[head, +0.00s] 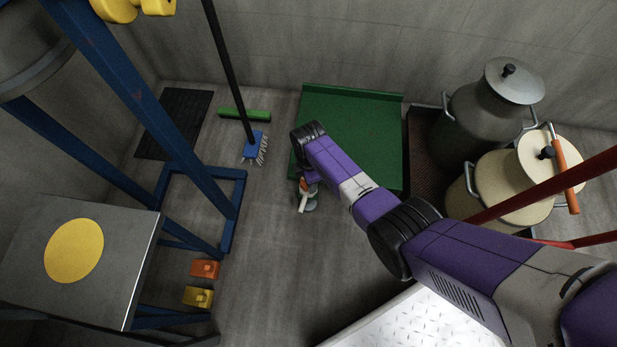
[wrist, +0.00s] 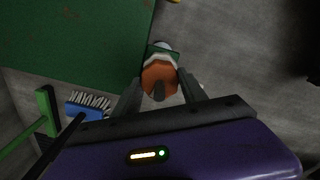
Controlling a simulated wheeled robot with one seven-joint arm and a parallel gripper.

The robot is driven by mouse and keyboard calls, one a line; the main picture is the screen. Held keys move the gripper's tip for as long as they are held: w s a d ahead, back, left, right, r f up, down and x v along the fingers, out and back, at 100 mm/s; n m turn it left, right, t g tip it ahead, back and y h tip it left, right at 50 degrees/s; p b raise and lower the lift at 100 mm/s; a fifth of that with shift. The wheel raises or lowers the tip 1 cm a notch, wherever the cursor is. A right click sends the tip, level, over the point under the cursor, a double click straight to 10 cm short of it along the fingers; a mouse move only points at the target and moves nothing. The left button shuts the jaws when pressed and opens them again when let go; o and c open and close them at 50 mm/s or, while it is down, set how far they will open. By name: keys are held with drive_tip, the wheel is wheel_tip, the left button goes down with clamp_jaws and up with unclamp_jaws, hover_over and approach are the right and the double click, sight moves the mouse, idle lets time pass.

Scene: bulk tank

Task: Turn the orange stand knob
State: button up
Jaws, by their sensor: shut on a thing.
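The orange stand knob (wrist: 158,76) shows in the wrist view between the two fingers of my gripper (wrist: 160,88). The fingers are shut on it, one at each side. A white and dark green part of the stand (wrist: 163,49) shows just beyond the knob. In the head view, my gripper (head: 304,188) is low near the floor, at the front left corner of the green platform. A little of the orange knob (head: 304,184) shows there, and a pale stand base (head: 309,205) lies below it. My arm hides much of the stand.
The green platform (head: 350,130) lies behind the gripper. A blue brush (head: 256,147) with a dark handle stands to the left. A blue frame (head: 236,190), an orange block (head: 205,268) and a yellow block (head: 198,296) are farther left. Metal cans (head: 490,120) stand at right.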

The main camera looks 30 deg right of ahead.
drive_tip(key=shift+n, duration=0.6)
drive_tip(key=o, duration=1.4)
drive_tip(key=shift+c, duration=0.2)
drive_tip(key=shift+r+p, duration=2.4)
drive_tip(key=shift+r, duration=1.55)
